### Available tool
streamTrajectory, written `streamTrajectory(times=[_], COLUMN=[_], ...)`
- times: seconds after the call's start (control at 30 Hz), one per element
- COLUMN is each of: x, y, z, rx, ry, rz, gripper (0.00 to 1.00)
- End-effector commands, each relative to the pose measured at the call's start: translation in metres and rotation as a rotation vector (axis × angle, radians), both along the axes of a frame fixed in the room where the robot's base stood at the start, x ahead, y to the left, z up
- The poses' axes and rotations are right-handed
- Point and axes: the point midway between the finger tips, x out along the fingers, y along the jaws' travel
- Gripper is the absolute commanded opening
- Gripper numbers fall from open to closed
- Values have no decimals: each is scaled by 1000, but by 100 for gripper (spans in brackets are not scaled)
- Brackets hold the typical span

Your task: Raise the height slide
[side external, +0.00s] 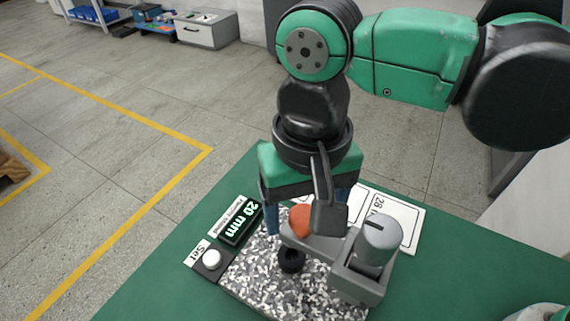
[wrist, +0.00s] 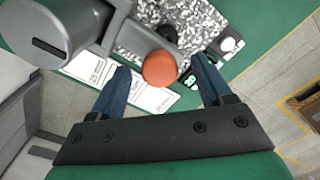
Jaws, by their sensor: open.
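The height slide is a grey arm (side external: 322,247) with an orange knob (side external: 300,222) at its end, carried beside a grey upright cylinder (side external: 378,243) over a speckled base plate (side external: 262,278). The wrist view shows the same orange knob (wrist: 160,68) and the grey arm (wrist: 122,36). My gripper (wrist: 161,72) is open, with one blue finger on each side of the knob and a visible gap to each. In the side view, my gripper (side external: 306,218) hangs over the slide, and its dark wrist part hides some of the arm and knob.
A black ring-like part (side external: 291,260) sits on the plate below the slide. A display (side external: 241,221) reads 20 mm, beside a white Set button (side external: 212,259). White printed cards (side external: 400,212) lie behind on the green table (side external: 150,290). The table's left side is clear.

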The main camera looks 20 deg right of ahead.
Motion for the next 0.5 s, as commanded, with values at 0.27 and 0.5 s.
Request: streamTrajectory(times=[0.27, 0.5], x=[0, 0], y=[0, 0], z=[22, 50], rx=[0, 0], ry=[0, 0], rz=[0, 0], gripper=[72, 72])
